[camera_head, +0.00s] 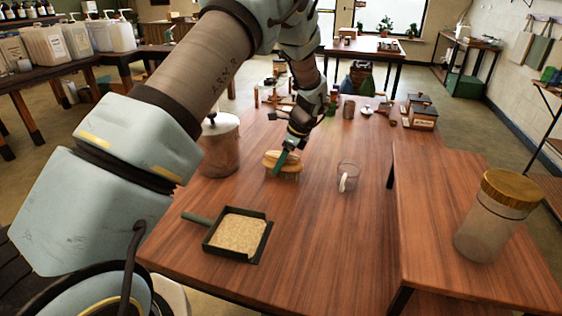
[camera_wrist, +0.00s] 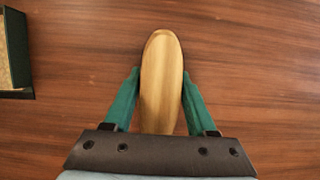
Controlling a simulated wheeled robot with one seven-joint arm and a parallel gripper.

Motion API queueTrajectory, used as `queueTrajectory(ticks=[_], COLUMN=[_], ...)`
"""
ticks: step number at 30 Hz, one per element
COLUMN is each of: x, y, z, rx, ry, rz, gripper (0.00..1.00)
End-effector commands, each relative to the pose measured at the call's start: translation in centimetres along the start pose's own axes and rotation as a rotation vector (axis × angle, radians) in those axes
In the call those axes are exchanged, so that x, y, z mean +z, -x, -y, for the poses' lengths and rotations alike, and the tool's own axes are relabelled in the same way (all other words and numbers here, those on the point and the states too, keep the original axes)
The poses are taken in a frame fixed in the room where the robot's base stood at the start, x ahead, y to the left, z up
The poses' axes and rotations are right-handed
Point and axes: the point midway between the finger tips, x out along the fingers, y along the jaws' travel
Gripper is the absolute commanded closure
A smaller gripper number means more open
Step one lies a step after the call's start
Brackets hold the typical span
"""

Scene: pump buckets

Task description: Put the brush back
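The brush (camera_head: 270,160) has a pale wooden back and bristles below. In the head view it is upright, bristles down, at or just above the tabletop; I cannot tell whether it touches. In the wrist view its rounded wooden back (camera_wrist: 161,75) lies between the green fingers of my gripper (camera_wrist: 161,72). The fingertips are against its two long sides, so my gripper looks shut on it. In the head view my gripper (camera_head: 281,163) reaches down onto the brush. A dark dustpan (camera_head: 209,240) with a layer of tan grains lies nearer, left of the brush.
A glass mug (camera_head: 348,174) stands right of the brush. A lidded canister (camera_head: 219,150) stands at left behind my arm. A raised board (camera_head: 450,215) at right bears a jar with a wooden lid (camera_head: 490,225). Small items crowd the far end. The table's near middle is clear.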

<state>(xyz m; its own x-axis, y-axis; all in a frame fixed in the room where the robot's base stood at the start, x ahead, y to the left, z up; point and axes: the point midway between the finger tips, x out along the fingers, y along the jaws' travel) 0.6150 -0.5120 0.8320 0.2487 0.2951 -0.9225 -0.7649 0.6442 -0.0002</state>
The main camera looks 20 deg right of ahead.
Motion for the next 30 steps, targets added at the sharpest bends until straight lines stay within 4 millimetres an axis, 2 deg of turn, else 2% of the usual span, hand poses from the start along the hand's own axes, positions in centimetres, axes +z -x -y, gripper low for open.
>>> queueTrajectory(ticks=[1, 8, 18, 23, 30], x=[0.0, 0.0, 0.1, 0.0, 0.0], y=[0.0, 0.0, 0.7, 3.0, 8.2], z=[0.0, 0.0, 0.1, 0.1, 0.1], rx=[0.0, 0.0, -0.002, -0.004, -0.005], ry=[0.0, 0.0, 0.0, 0.0, 0.001], rz=[0.0, 0.0, -0.001, -0.002, -0.002], gripper=[0.38, 0.14, 0.14, 0.14, 0.14])
